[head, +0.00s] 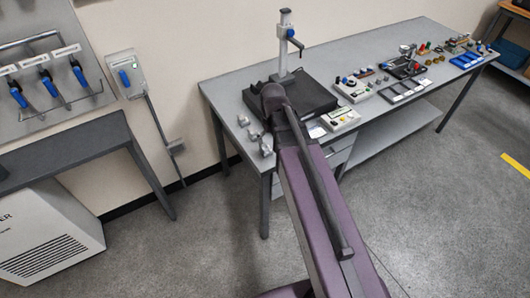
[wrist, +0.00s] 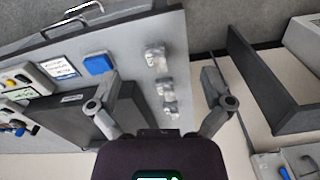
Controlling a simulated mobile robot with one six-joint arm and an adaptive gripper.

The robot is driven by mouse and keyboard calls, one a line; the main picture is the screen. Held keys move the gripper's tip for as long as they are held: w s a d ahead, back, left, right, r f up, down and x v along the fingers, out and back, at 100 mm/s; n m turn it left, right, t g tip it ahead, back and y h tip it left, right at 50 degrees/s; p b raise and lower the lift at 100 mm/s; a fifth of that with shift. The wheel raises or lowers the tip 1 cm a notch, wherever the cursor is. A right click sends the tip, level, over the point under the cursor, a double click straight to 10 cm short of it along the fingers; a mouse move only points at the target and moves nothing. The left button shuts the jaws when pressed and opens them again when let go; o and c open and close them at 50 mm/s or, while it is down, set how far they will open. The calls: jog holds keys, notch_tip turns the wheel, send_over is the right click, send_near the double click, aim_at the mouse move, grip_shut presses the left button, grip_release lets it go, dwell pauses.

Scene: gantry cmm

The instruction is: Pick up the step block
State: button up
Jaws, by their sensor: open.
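Several small grey metal parts stand in a row at the left end of the workbench. In the head view they are a small part (head: 243,120), a middle part (head: 253,135) and a front part (head: 266,149). In the wrist view they show as a larger part (wrist: 156,57), a middle part (wrist: 164,89) and a third part (wrist: 171,109). I cannot tell for sure which is the step block. My gripper (wrist: 160,76) is open and empty, its fingers spread on either side of the row in the picture. In the head view my arm hides it.
A black plate (head: 310,95) with a height stand (head: 284,40) lies right of the parts. A control box (head: 341,120) and fixtures stand farther right. In the wrist view a blue object (wrist: 98,64) lies near the row. The dark side table (head: 65,150) stands left, across a floor gap.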

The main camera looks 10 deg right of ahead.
jog(key=n+b, duration=0.1)
jog(key=n, duration=0.1)
send_over(266, 146)
jog(key=f, duration=0.2)
jog(key=shift+w+r, duration=0.2)
jog(key=shift+f, duration=0.15)
notch_tip(266, 146, down, 8)
jog(key=b, duration=0.8)
jog(key=shift+f+b, duration=0.2)
jog(key=shift+b, duration=0.2)
jog(key=shift+f, duration=0.1)
jog(key=shift+d+f+b, duration=0.1)
jog(key=shift+f+b, duration=2.4)
jog(key=shift+b, duration=0.1)
jog(key=shift+s, duration=0.1)
jog(key=c, duration=1.3)
